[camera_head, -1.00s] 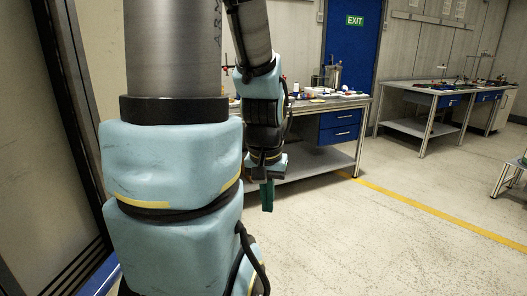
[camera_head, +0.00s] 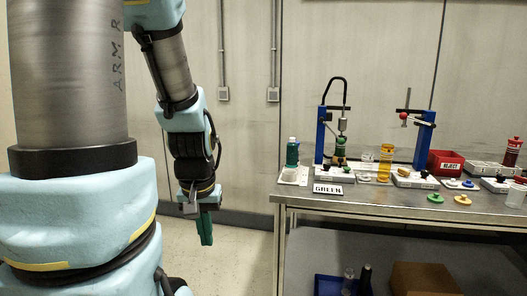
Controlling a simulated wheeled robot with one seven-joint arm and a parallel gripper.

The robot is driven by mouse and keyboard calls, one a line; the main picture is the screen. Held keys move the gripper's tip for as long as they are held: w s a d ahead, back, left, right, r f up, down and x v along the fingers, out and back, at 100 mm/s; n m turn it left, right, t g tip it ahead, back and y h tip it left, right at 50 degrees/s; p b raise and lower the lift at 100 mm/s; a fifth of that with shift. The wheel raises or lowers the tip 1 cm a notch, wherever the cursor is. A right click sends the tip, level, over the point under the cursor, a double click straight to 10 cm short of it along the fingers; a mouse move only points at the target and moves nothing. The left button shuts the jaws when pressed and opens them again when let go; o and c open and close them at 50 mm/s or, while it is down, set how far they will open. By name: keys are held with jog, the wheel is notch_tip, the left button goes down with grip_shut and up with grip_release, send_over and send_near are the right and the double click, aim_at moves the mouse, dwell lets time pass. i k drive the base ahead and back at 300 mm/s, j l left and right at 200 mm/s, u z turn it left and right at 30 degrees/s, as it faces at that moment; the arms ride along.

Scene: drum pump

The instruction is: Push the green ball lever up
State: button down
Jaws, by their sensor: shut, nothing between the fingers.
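On the bench at the right, a blue stand (camera_head: 321,133) with a curved black hose holds a metal pump part (camera_head: 342,124). A small green part (camera_head: 340,143) sits low on this stand, above a white base; I cannot tell at this size if it is the green ball of the lever. A sign reading GREEN (camera_head: 328,189) stands in front of it. My gripper (camera_head: 205,230) hangs shut and empty, pointing down, left of the bench and well apart from the stand.
The metal bench (camera_head: 400,205) carries a second blue stand (camera_head: 424,138) with a red ball, a green bottle (camera_head: 292,152), a yellow cylinder (camera_head: 385,162) and a red bin (camera_head: 445,162). A lower shelf holds a cardboard box (camera_head: 424,278). Floor between my gripper and the bench is clear.

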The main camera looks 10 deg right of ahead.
aim_at(341, 141)
jog(key=i+l+u, duration=0.1)
jog(key=i+u, duration=0.25)
jog(key=i+l+u, duration=0.15)
jog(key=i+u, duration=0.2)
jog(key=l, duration=0.7)
jog(key=i, duration=0.05)
